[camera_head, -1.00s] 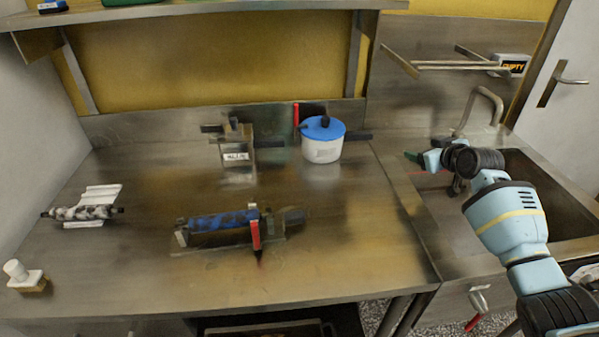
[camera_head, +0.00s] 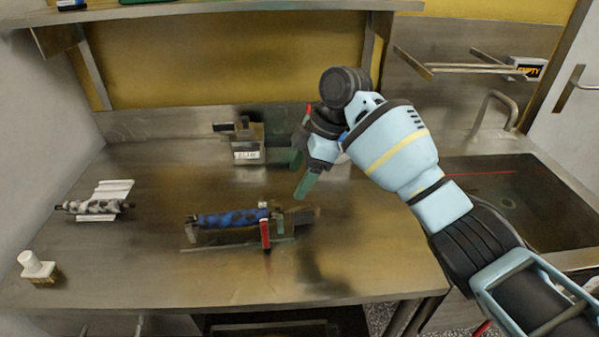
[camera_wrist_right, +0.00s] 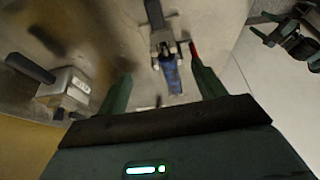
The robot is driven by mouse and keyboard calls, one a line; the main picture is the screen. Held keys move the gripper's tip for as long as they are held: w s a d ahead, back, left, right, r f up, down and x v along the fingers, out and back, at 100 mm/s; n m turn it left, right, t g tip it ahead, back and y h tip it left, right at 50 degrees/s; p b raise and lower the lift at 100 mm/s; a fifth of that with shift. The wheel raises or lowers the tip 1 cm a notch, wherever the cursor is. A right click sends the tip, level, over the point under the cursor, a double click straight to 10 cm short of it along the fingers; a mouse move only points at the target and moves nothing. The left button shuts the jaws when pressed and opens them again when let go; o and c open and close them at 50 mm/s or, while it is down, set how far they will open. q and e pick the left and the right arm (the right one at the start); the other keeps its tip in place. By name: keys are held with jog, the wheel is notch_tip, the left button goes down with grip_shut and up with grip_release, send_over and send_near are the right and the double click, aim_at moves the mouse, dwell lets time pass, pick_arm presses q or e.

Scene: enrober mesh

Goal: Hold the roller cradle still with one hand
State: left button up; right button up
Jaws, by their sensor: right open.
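The roller cradle (camera_head: 212,243) stands on the steel worktop with a blue and dark mottled roller (camera_head: 230,219) lying across it. A red upright piece (camera_head: 265,234) is at its right front. My right gripper (camera_head: 302,170) is open, with green fingers, above the worktop and beyond the cradle's right end. In the right wrist view, the blue roller (camera_wrist_right: 172,77) and the cradle end (camera_wrist_right: 162,38) show between the open fingers (camera_wrist_right: 160,65), apart from them. My left gripper is in no view.
A grey metal device with a label (camera_head: 246,146) stands at the back. My right arm mostly hides a white pot behind it. A black-and-white roller (camera_head: 95,206) lies at the left, with a white-topped block (camera_head: 37,267) in front. The sink (camera_head: 505,200) is at the right.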

aim_at(280, 211)
jog(key=x, duration=1.2)
jog(key=shift+s+a, duration=0.1)
jog(key=shift+s, duration=0.2)
jog(key=c, duration=1.3)
jog(key=shift+r, duration=0.1)
jog(key=shift+c, duration=0.2)
